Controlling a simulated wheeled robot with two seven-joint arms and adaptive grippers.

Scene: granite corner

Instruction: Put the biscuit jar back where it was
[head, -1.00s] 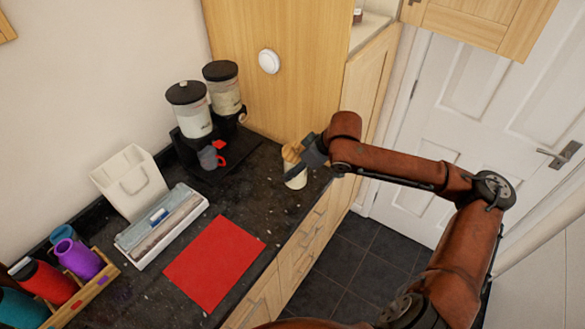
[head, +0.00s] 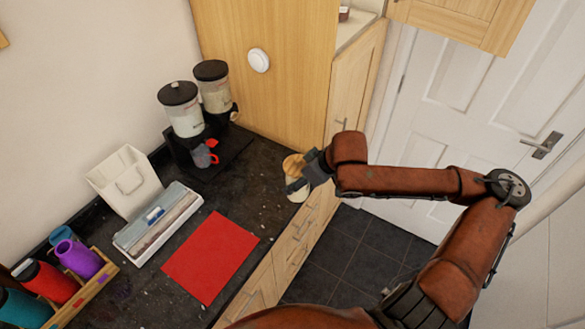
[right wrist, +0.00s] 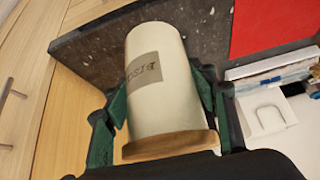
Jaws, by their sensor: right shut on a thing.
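The biscuit jar (head: 299,190) is cream with a wooden lid. In the head view it is at the front edge of the dark counter (head: 262,180), near the tall wooden cupboard. In the right wrist view the jar (right wrist: 157,85) shows a printed label, with its lid nearest the camera. My right gripper (right wrist: 160,115) is shut on the jar, with a green finger on each side; it also shows in the head view (head: 297,183). Whether the jar's base touches the counter cannot be told. My left gripper is not in view.
A red mat (head: 210,258) lies on the counter. Behind it are a long box (head: 157,222), a white holder (head: 125,182) and a twin dispenser (head: 190,118). A wooden rack (head: 82,290) holds coloured bottles at the left. Counter between mat and dispenser is clear.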

